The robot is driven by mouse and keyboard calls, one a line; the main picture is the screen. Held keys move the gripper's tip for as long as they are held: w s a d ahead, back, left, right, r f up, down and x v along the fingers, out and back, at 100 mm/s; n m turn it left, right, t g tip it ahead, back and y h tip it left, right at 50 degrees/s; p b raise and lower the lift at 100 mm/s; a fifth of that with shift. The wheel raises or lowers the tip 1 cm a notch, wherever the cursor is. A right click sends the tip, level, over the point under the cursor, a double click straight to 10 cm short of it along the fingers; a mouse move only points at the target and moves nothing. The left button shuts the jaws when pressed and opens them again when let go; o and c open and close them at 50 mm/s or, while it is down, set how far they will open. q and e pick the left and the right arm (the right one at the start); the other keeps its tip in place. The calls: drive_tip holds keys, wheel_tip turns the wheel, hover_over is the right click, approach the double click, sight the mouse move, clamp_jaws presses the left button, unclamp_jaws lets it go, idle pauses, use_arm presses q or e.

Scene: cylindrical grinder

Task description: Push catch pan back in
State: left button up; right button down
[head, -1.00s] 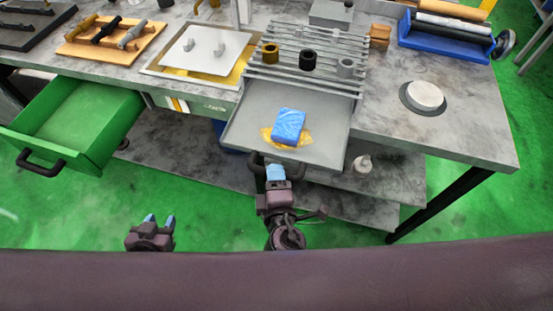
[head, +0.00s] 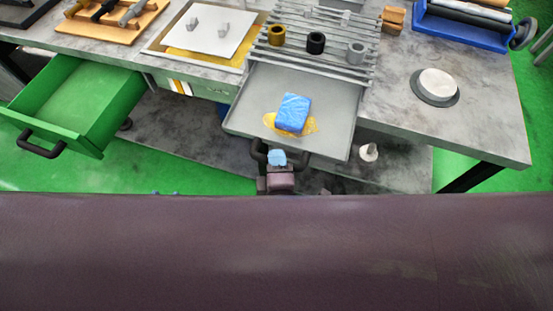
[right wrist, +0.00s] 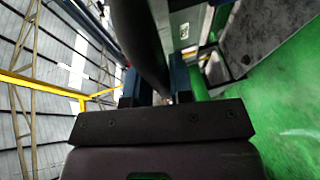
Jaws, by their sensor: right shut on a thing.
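The grey catch pan (head: 246,113) sticks out toward me from under the slatted rack (head: 350,70) on the bench. A blue block (head: 292,113) lies in it on a yellow-orange patch. The pan has a dark handle (head: 258,150) at its front edge. My right gripper (head: 277,159) is at this handle, shut on it. In the right wrist view the dark handle bar (right wrist: 143,45) runs between the fingers of the right gripper (right wrist: 155,88). Of my left gripper, at most tiny tips show at the edge of my own body, too little to judge.
A green drawer (head: 80,110) stands open at the left. A white tray with a lid (head: 207,35) and three ring-shaped parts on the rack sit behind. A round white disc (head: 437,85) is on the bench at right. A small white bottle (head: 368,152) stands on the lower shelf.

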sight(293, 119)
drive_tip(key=w+d, duration=0.1)
drive_tip(key=w, duration=0.3)
drive_tip(key=w+d, duration=0.1)
drive_tip(key=w, duration=0.3)
drive_tip(key=w+d, duration=0.2)
drive_tip(key=w, duration=0.2)
drive_tip(key=shift+w, duration=0.15)
drive_tip(key=c, duration=1)
unclamp_jaws()
drive_tip(key=shift+c, duration=0.2)
drive_tip(key=s, duration=0.3)
drive_tip(key=s+r, duration=0.1)
drive_tip(key=s, duration=0.5)
drive_tip(key=shift+s+d+r, duration=0.15)
drive_tip(key=shift+d+r, duration=0.1)
drive_tip(key=shift+d, duration=0.15)
drive_tip(key=shift+s+r, duration=0.2)
drive_tip(key=shift+s, duration=0.5)
